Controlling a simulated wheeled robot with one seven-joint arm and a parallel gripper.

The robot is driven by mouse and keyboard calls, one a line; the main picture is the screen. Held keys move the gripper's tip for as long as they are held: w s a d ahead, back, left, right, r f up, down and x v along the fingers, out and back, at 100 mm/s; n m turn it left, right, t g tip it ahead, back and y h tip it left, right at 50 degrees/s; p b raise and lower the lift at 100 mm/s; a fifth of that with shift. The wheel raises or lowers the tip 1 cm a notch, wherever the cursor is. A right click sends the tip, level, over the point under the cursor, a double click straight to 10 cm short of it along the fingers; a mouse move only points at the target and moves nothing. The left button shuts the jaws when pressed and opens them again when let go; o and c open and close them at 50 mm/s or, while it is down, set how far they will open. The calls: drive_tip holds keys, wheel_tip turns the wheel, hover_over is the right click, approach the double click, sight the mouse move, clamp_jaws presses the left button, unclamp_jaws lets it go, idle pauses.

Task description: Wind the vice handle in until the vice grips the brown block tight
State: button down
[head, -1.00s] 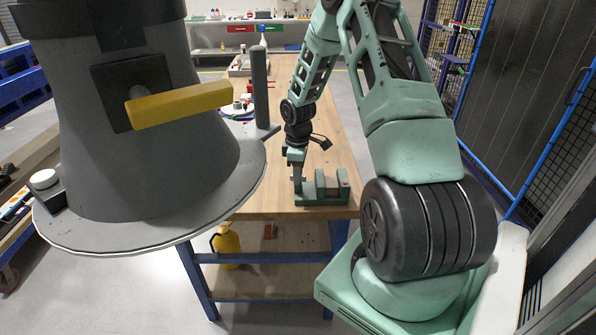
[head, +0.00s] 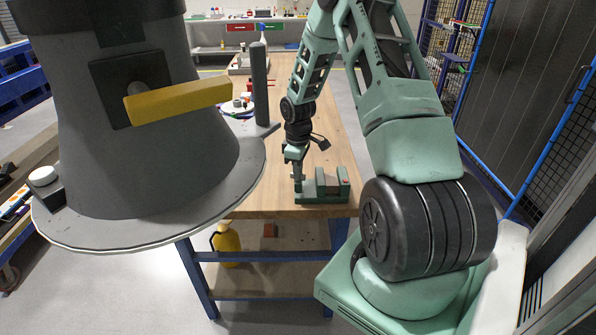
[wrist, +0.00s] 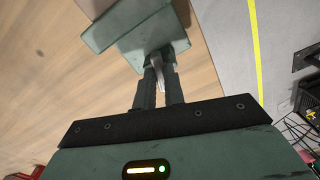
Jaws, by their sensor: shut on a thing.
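The green vice (head: 345,192) sits near the front edge of the wooden bench in the head view. The brown block (head: 333,186) is small there, between the vice's upright jaws. Whether both jaws touch it is too small to tell. My gripper (head: 297,180) is at the vice's left end. In the wrist view my gripper's dark fingers (wrist: 160,88) are shut on the pale grey vice handle (wrist: 158,68), which shows only partly between the fingertips. The green vice body (wrist: 140,32) lies just beyond the fingertips; the brown block cannot be made out in that view.
A dark grey post (head: 260,85) stands at the bench's left side. A large grey cone-shaped fixture with a yellow bar (head: 180,101) fills the left foreground. A yellow bottle (head: 226,243) stands on the shelf below.

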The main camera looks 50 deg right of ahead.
drive_tip(key=m+b, duration=0.1)
drive_tip(key=m, duration=0.4)
drive_tip(key=shift+m+b, duration=0.3)
drive_tip(key=shift+m, duration=1.2)
drive_tip(key=c, duration=1.5)
unclamp_jaws()
wheel_tip(320, 180, up, 18)
drive_tip(key=b, duration=0.2)
drive_tip(key=shift+f+b, duration=0.25)
drive_tip(key=shift+b, duration=0.15)
